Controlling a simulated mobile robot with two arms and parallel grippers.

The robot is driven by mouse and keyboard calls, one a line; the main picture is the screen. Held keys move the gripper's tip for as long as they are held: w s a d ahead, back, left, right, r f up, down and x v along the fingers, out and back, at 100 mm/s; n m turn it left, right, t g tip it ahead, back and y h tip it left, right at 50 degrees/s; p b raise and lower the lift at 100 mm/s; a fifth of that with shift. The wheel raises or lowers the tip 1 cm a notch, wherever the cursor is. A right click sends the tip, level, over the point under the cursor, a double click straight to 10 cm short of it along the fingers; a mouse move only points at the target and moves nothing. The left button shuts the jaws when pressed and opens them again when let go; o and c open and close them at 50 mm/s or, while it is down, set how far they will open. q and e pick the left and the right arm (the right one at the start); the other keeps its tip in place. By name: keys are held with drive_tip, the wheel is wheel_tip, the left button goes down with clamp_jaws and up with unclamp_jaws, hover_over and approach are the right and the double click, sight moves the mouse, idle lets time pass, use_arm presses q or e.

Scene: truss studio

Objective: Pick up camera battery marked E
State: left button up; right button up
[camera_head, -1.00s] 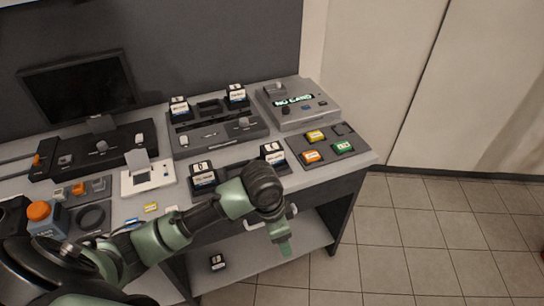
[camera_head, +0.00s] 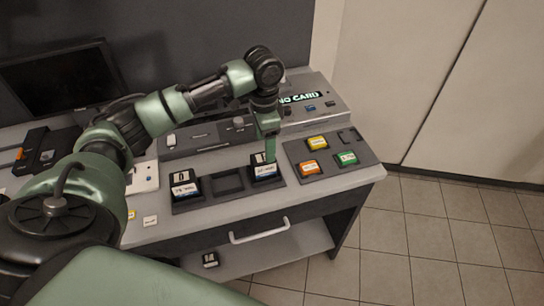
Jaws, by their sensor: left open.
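Two black batteries with white and blue labels stand in a dark charger tray (camera_head: 228,182) near the desk's front edge: a left battery (camera_head: 184,186) and a right battery (camera_head: 261,172). The letters are too small to read surely, so I cannot tell which is E. My left gripper (camera_head: 270,156) is open and points down at the right battery, its finger in front of the battery's top edge. I cannot tell whether they touch. Another similar battery (camera_head: 210,260) stands on the lower shelf. My right gripper is not in view.
A pad with orange, yellow and green cards (camera_head: 312,168) lies just right of the charger. A grey unit reading "NO CARD" (camera_head: 325,112) stands behind it. A monitor (camera_head: 60,82) is at back left. A white drawer handle (camera_head: 260,233) sticks out below the desk top.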

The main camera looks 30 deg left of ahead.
sight(263, 157)
use_arm(q)
drive_tip(key=shift+s+f+p, duration=0.7)
drive_tip(key=shift+s+f, duration=0.35)
drive_tip(key=f, duration=0.1)
drive_tip(key=f+p, duration=0.1)
drive_tip(key=f, duration=0.1)
drive_tip(key=shift+w, duration=0.4)
drive_tip(key=shift+w+f, duration=0.1)
drive_tip(key=shift+f, duration=0.55)
drive_tip(key=shift+r, duration=0.1)
drive_tip(key=c, duration=1.5)
clamp_jaws()
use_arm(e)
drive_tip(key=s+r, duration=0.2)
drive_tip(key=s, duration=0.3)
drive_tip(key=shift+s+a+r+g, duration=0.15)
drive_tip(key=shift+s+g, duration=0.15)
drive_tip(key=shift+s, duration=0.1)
